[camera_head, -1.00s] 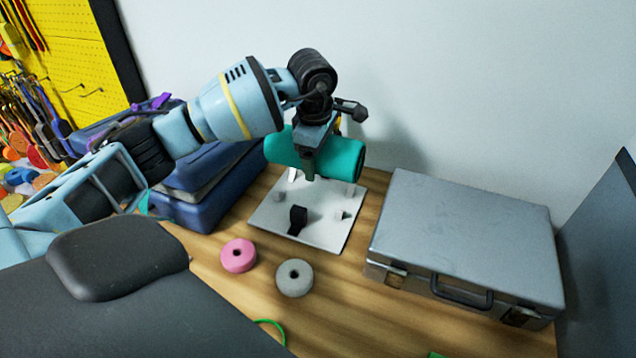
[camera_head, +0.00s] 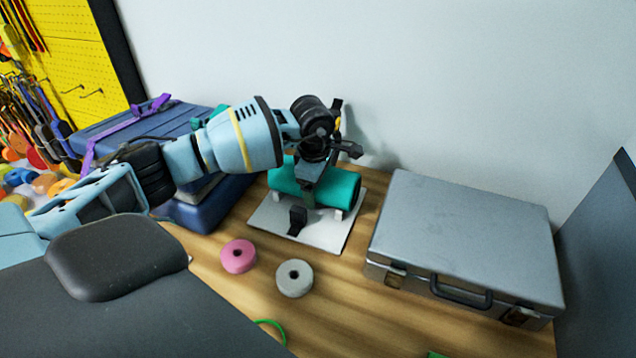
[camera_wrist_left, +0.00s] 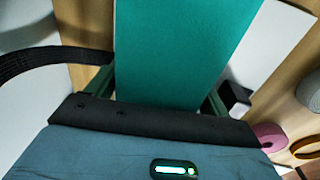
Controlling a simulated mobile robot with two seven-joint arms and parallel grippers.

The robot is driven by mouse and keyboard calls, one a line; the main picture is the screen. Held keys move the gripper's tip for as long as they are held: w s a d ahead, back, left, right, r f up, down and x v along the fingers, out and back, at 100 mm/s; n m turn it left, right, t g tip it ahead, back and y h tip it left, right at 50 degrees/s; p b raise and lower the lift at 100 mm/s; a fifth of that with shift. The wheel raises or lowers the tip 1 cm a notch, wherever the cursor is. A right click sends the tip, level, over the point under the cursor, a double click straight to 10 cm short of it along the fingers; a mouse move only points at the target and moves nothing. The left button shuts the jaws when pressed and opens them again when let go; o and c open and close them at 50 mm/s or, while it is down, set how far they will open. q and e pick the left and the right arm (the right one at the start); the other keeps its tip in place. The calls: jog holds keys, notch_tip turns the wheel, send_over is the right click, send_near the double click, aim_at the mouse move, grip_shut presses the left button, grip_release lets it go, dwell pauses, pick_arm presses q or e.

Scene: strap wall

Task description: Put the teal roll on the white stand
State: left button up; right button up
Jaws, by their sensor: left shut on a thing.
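The teal roll (camera_head: 338,187) lies on its side just over the white stand (camera_head: 270,217) in the head view. My left gripper (camera_head: 308,192) is shut on the roll around its middle, from above. The stand is a flat white plate with small posts and a black clip (camera_head: 297,219) at its front. The roll looks very close to the posts; I cannot tell whether it rests on them. In the left wrist view the teal roll (camera_wrist_left: 180,50) fills the middle, between the fingers. My right gripper is not in view.
A pink roll (camera_head: 238,257) and a grey roll (camera_head: 294,279) lie in front of the stand. A silver case (camera_head: 465,240) stands to the right, and a blue case (camera_head: 205,210) to the left. Bare wooden table (camera_head: 345,310) shows in front.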

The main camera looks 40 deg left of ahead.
pick_arm(q)
jog(key=o, duration=0.6)
jog(key=shift+f, duration=0.15)
jog(key=o, duration=0.4)
jog(key=r, duration=0.4)
jog(key=s+r, duration=0.1)
jog(key=r, duration=0.7)
jog(key=shift+s+d+r, duration=0.15)
jog(key=shift+s+d, duration=0.1)
jog(key=shift+s, duration=0.15)
